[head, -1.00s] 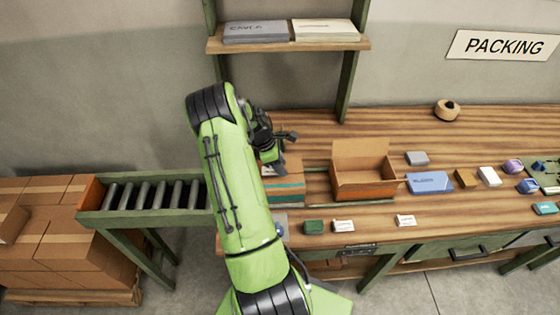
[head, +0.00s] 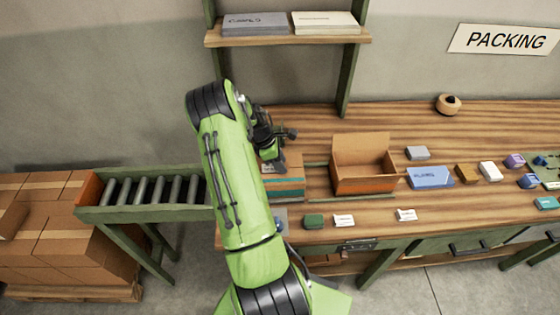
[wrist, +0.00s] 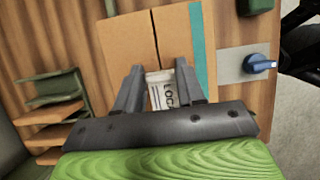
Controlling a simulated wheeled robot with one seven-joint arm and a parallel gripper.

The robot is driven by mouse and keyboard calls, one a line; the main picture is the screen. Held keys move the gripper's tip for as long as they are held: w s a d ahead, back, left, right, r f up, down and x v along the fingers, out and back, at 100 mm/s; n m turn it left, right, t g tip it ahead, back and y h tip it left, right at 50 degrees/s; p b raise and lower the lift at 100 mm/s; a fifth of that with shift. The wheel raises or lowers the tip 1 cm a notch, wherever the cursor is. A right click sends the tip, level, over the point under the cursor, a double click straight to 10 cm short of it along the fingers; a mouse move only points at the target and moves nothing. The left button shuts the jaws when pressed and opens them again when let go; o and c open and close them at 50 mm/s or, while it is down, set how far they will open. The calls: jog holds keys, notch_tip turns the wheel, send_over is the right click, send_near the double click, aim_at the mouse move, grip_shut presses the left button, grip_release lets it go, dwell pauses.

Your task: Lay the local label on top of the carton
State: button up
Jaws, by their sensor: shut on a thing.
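The local label (wrist: 162,92), a small white piece with dark print reading "LOC", is between the fingers of my gripper (wrist: 160,88) in the wrist view. The fingers are shut on it. The carton (wrist: 178,42), closed, brown with a teal stripe, lies beyond the fingertips in that view. In the head view the carton (head: 288,184) stands on the bench, partly hidden behind my arm. I cannot tell whether the label touches the carton.
An open box (head: 362,185) stands right of the carton. A green block (head: 314,221) and white cards (head: 344,220) lie along the front edge. A blue knob (wrist: 260,64) sits on a grey plate beside the carton. A roller conveyor (head: 150,190) is at left. The back of the bench is mostly clear.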

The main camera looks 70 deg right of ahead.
jog(key=o, duration=1.2)
jog(key=shift+c, duration=0.2)
jog(key=v, duration=1.5)
jog(key=shift+r, duration=0.3)
jog(key=shift+w, duration=0.15)
